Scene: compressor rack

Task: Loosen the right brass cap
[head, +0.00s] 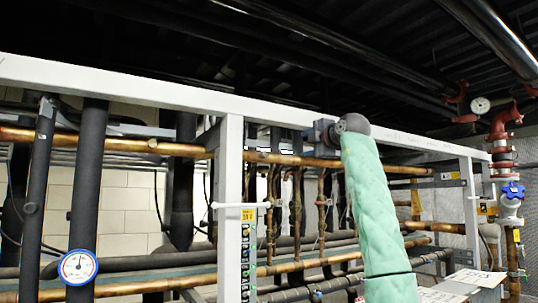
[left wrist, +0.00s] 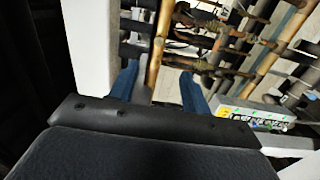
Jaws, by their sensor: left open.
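My left gripper (head: 321,131) is raised at the upper copper pipe (head: 283,159), just under the white beam, at the end of the green-sleeved arm. In the left wrist view its two blue fingers (left wrist: 160,82) are apart. A copper pipe (left wrist: 160,45) runs in the gap between them; I cannot tell whether they touch it. Several brass-coloured fittings (left wrist: 186,17) show beyond the fingers. I cannot tell for sure which of them is the right brass cap. The arm hides part of the pipes in the head view. My right gripper is not in view.
A white frame beam (head: 150,88) and post (head: 230,165) stand close around the pipes. A round gauge (head: 78,267) is at lower left. A valve with a blue handwheel (head: 513,190) is at far right. A labelled strip (head: 249,250) hangs beside the post.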

